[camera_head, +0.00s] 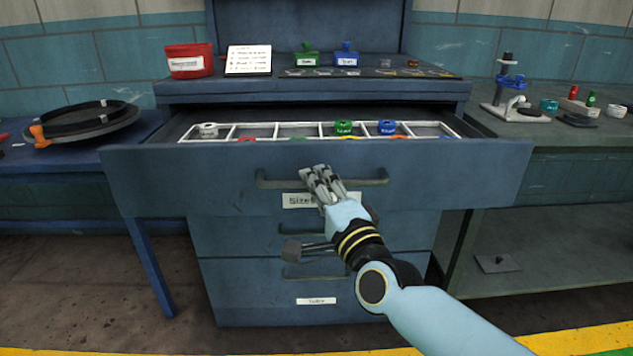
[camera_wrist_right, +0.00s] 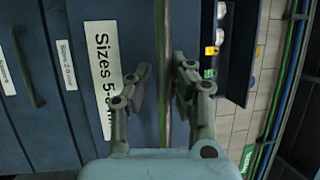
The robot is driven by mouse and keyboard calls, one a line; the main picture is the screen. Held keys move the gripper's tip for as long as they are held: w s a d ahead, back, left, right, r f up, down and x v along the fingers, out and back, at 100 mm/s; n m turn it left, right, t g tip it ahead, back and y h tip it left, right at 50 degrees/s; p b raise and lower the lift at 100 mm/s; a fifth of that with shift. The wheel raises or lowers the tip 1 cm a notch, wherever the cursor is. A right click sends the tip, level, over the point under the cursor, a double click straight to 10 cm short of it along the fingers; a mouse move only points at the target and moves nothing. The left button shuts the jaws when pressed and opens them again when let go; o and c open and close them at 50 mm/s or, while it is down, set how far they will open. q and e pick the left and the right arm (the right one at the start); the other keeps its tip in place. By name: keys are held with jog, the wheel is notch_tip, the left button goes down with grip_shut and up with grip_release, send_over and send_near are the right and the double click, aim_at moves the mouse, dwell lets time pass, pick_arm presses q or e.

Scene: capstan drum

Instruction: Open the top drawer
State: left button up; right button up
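The top drawer (camera_head: 460,185) of the blue cabinet stands pulled out, and its white-divided compartments show from above. Its dark bar handle (camera_head: 270,181) runs across the front; in the right wrist view the handle (camera_wrist_right: 164,30) appears as an upright bar. My right gripper (camera_head: 322,178) is at the middle of the handle. In the right wrist view its two fingers (camera_wrist_right: 162,75) lie either side of the bar, with gaps visible, so it looks open around it. The "Sizes" label (camera_head: 297,201) is partly covered by the gripper. My left gripper is not in view.
Lower drawers (camera_head: 235,270) are shut below. The drawer holds white, green and blue spools (camera_head: 387,127). A red tub (camera_head: 189,60) and a card (camera_head: 248,60) stand on the cabinet top. Benches flank the cabinet, the left one holding a round black tray (camera_head: 85,122).

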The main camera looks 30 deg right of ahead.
jog(key=shift+o, duration=1.3)
jog(key=shift+r, duration=0.15)
jog(key=shift+s, duration=0.1)
jog(key=v, duration=1.1)
jog(key=shift+s, duration=0.35)
